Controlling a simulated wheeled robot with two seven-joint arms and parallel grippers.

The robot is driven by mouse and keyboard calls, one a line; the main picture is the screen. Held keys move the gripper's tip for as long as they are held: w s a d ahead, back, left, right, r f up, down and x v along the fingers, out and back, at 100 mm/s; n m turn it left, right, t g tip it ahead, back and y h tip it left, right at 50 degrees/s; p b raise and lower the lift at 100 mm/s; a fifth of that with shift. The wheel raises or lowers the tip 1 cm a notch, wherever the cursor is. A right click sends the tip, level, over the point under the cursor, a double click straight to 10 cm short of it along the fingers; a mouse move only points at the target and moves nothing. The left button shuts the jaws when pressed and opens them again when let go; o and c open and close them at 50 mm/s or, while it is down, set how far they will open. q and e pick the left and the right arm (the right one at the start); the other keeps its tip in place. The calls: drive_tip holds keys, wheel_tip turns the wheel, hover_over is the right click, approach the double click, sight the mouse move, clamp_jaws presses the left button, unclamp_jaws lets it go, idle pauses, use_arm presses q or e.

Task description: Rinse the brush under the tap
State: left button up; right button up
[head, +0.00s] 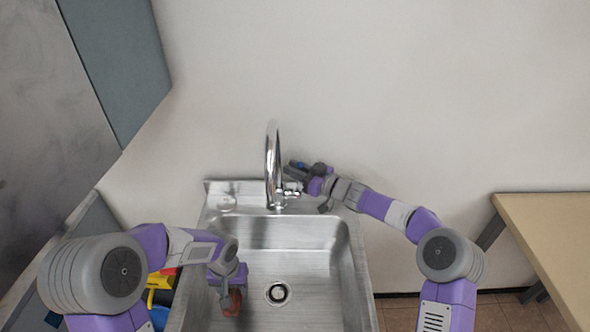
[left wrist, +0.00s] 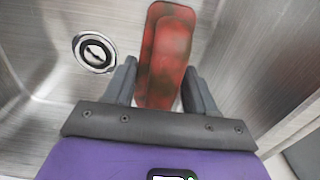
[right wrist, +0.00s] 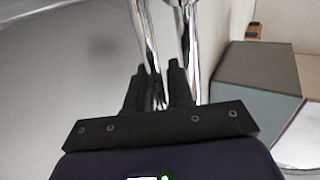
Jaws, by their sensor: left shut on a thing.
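The brush (head: 232,302) is a reddish-brown piece in the sink basin, left of the drain. In the left wrist view the brush (left wrist: 165,55) lies lengthwise between the fingers. My left gripper (head: 228,284) is shut on it. The chrome tap (head: 272,165) rises behind the basin with a curved spout. I cannot make out running water. My right gripper (head: 293,174) is at the tap's right side, close to its handle (head: 292,188). In the right wrist view its fingers are a little apart, with chrome (right wrist: 157,90) showing between them. I cannot tell whether they grip it.
The steel sink (head: 352,285) has a round drain (head: 278,292) in its floor. Yellow, red and blue items (head: 160,290) stand left of the sink, partly hidden by my left arm. A wooden table (head: 550,235) is at the right. The basin's right half is clear.

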clamp_jaws()
use_arm(q)
wheel_tip(320, 180, down, 2)
drive_tip(key=shift+f+b, duration=0.1)
drive_tip(key=shift+b, duration=1.05)
use_arm(e)
drive_tip(key=shift+s+f+n, duration=0.2)
drive_tip(key=shift+s+n, duration=0.15)
drive_tip(key=shift+n, duration=0.05)
use_arm(q)
drive_tip(key=shift+f+b, duration=0.5)
use_arm(e)
drive_tip(key=shift+s+r+n+t+y, duration=0.1)
drive_tip(key=shift+s+n+t+y, duration=0.15)
drive_tip(key=shift+n+t+y, duration=0.05)
drive_tip(key=shift+o, duration=0.5)
unclamp_jaws()
use_arm(q)
drive_tip(key=shift+r, duration=0.1)
use_arm(e)
drive_tip(key=shift+d+r, duration=0.1)
